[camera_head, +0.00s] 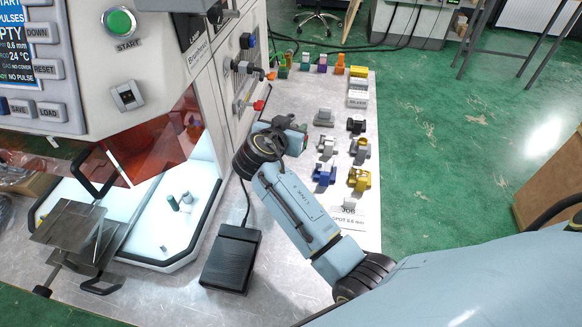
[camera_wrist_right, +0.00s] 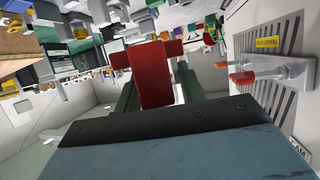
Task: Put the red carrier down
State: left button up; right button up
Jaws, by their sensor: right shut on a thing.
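The red carrier (camera_wrist_right: 154,78) shows in the right wrist view as a T-shaped block. It sits between the two green fingers of my right gripper (camera_wrist_right: 156,90), which is shut on it. In the head view my right gripper (camera_head: 289,124) is over the bench beside the machine's side panel, left of the other carriers. My left gripper is not in view.
Blue (camera_head: 324,174), yellow (camera_head: 359,179) and several grey or dark carriers stand on the bench (camera_head: 290,87) right of my gripper. Coloured pieces line its back edge. A red-tipped lever (camera_head: 257,105) juts from the machine close by. A black box (camera_head: 231,258) lies nearer.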

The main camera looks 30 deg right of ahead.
notch_tip(320, 180, down, 5)
jog(key=shift+r, duration=0.1)
jog(key=shift+f+b, duration=0.6)
jog(key=shift+f, duration=1.7)
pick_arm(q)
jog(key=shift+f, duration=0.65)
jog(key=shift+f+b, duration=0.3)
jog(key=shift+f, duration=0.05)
pick_arm(e)
jog(key=shift+f, duration=0.25)
